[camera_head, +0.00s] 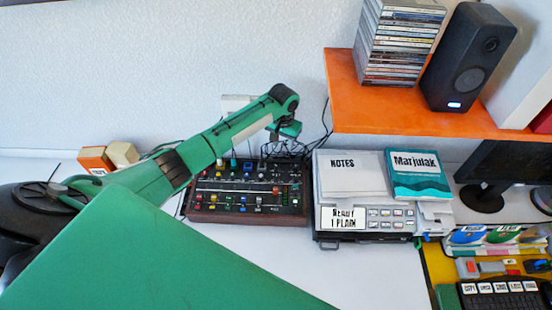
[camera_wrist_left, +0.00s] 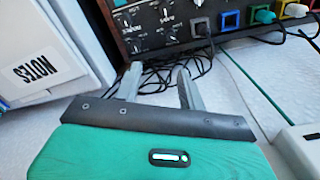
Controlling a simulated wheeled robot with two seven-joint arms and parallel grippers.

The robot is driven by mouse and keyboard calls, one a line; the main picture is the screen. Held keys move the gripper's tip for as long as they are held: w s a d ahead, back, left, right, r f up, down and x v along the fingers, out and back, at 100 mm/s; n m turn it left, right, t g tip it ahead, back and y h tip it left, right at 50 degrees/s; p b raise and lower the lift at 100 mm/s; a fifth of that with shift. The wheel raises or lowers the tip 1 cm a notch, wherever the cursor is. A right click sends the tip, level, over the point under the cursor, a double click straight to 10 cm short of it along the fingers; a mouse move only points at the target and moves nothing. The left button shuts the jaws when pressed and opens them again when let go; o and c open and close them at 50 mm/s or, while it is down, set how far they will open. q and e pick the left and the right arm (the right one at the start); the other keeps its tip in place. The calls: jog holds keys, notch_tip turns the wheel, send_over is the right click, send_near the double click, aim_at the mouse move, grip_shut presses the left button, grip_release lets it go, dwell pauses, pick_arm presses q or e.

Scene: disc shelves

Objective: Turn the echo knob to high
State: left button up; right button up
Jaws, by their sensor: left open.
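A dark mixer panel (camera_head: 247,207) with wooden ends, small coloured knobs and sliders lies on the white desk. Its edge with knobs and plugged cables also shows at the top of the left wrist view (camera_wrist_left: 150,27). The labels are too small to read, so I cannot tell which knob is echo. My left gripper (camera_head: 289,129) is above the panel's back right corner. In the left wrist view its two grey fingers (camera_wrist_left: 159,88) are apart and empty, short of the panel, over loose black cables. My right gripper is not in view.
A printer-like device (camera_head: 365,237) stands right of the panel, bearing a NOTES sheet (camera_head: 352,174) and a teal book (camera_head: 418,174). An orange shelf (camera_head: 400,117) with CDs (camera_head: 398,45) and a speaker (camera_head: 468,58) overhangs the back right. Black cables (camera_wrist_left: 205,65) run behind the panel.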

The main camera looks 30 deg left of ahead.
aim_at(277, 166)
pick_arm(q)
jog(key=f+n+p, duration=0.1)
jog(key=f+n, duration=0.1)
jog(key=f, duration=0.1)
jog(key=s+a+f+n+p, duration=0.1)
jog(key=f+n, duration=0.1)
jog(key=f, duration=0.1)
jog(key=f+n+p, duration=0.1)
jog(key=f+n, duration=0.1)
jog(key=f, duration=0.2)
jog(key=shift+s+a+f+p, duration=0.1)
jog(key=shift+s+a+p, duration=0.05)
jog(key=shift+a+p, duration=0.2)
jog(key=shift+f, duration=0.7)
grip_shut()
